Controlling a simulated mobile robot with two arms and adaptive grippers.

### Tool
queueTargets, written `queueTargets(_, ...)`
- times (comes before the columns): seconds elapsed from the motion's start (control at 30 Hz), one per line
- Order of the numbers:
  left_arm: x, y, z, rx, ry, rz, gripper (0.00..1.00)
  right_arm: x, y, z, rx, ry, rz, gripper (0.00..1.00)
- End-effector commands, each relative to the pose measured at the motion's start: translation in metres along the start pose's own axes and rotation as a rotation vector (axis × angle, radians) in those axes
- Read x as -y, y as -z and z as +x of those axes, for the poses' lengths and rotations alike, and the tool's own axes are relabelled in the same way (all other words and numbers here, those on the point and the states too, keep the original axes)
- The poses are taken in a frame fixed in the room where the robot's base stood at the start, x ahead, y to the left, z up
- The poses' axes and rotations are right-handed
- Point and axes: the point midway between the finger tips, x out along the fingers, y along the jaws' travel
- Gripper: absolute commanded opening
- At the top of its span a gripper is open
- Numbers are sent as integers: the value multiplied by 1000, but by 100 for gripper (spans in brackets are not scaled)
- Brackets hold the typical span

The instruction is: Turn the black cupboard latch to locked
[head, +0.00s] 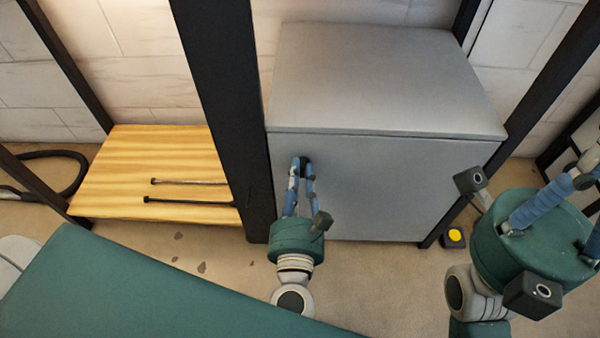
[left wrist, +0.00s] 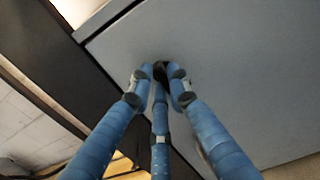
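The grey cupboard (head: 390,185) stands against the wall, its front face towards me. Its small black latch (head: 305,165) is near the upper left of that face, mostly covered by my fingertips. My left gripper (head: 302,170) reaches up to it with blue fingers drawn together around it. In the left wrist view the fingertips close in from both sides on the black latch (left wrist: 160,70), with a third finger below. The latch's angle is hard to make out. My right gripper (head: 575,190) is at the right edge, away from the cupboard, its fingertips partly out of frame.
A black post (head: 225,110) stands close to the cupboard's left side. A wooden board (head: 130,175) with two dark rods is further left. A yellow-and-black item (head: 453,237) lies on the floor by the cupboard's right corner. A green surface (head: 120,290) fills the lower left.

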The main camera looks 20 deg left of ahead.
Motion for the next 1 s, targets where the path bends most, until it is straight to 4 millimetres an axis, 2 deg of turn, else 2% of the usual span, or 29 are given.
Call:
queueTargets(0.5, 0, -3, 0, -1, 1, 66, 0, -1, 4, 6, 0, -7, 1, 0)
queueTargets(0.57, 1, -4, 0, -1, 1, 96, 0, -2, 1, -3, 40, -19, 3, 0)
queueTargets(0.7, 1, -5, 0, -2, 1, 195, 0, -2, 2, -8, 80, -34, 9, 0)
queueTargets(1.0, 3, -6, 0, -1, 1, 435, 0, -2, 7, 23, 72, -31, 9, 0)
